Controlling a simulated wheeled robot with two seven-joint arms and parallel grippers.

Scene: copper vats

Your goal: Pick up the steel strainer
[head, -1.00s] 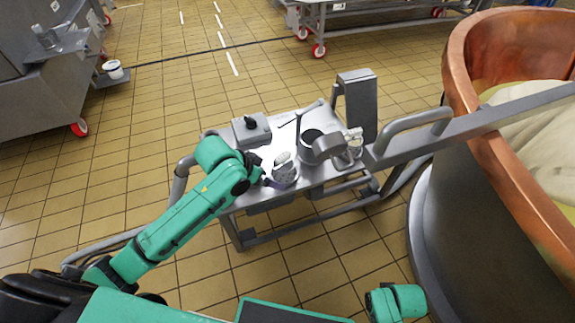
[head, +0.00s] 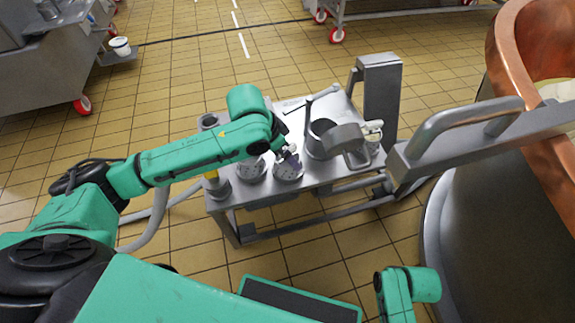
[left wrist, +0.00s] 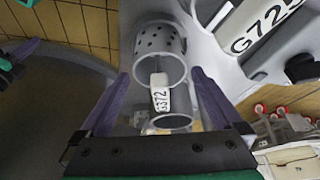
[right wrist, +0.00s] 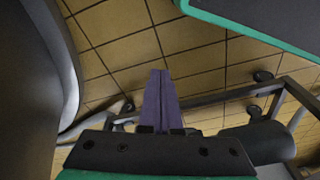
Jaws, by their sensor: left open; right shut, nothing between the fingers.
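A perforated steel strainer cup (left wrist: 160,42) shows in the left wrist view, its round mouth towards the camera. A white numbered tag (left wrist: 160,92) and a second steel ring (left wrist: 170,122) lie just below it. In the head view two perforated cups stand side by side at the cart's front edge, the left one (head: 250,172) and the right one (head: 288,170). My left gripper (left wrist: 161,78) is open, with its purple fingers on either side of the strainer's mouth; contact cannot be told. My right gripper (right wrist: 160,74) is shut and empty, away from the cart top.
A railed arm (head: 465,140) and copper vat (head: 508,60) bound the right. Tiled floor (head: 170,75) is open behind.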

